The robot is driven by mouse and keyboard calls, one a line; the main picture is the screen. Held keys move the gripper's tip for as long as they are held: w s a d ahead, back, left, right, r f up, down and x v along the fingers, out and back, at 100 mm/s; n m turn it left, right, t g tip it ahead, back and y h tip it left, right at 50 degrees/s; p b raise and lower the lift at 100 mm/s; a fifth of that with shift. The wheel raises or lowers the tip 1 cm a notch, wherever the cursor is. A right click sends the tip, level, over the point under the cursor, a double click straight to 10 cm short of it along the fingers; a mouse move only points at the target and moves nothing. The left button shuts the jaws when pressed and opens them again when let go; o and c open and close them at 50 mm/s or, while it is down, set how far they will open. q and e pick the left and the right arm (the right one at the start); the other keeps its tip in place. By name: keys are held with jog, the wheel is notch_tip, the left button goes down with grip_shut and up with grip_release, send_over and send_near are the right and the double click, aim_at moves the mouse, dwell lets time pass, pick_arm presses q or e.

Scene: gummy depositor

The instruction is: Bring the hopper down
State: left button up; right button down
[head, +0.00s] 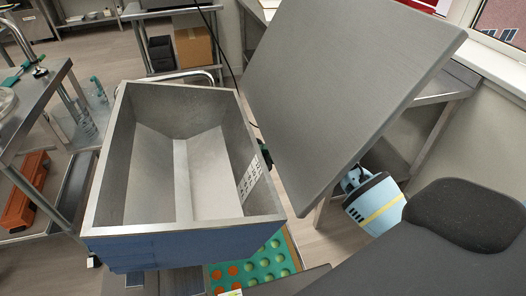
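The hopper (101,180) is a large open metal bin with sloping inner walls and a blue outer front. It fills the middle left of the head view and looks empty. A large flat grey panel (345,85) stands tilted at its right side; I cannot tell whether it is joined to the hopper. A green mould tray (272,262) with orange and green round pieces shows below the hopper's front right, partly hidden. Neither of my grippers is in view.
A metal table (30,105) stands at left, with bottles (85,122) beside it and an orange box (25,192) on a lower shelf. A light blue object with a yellow stripe (376,207) is at right. Dark surfaces (468,213) fill the lower right. A cardboard box (193,47) sits behind.

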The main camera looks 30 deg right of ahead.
aim_at(248, 149)
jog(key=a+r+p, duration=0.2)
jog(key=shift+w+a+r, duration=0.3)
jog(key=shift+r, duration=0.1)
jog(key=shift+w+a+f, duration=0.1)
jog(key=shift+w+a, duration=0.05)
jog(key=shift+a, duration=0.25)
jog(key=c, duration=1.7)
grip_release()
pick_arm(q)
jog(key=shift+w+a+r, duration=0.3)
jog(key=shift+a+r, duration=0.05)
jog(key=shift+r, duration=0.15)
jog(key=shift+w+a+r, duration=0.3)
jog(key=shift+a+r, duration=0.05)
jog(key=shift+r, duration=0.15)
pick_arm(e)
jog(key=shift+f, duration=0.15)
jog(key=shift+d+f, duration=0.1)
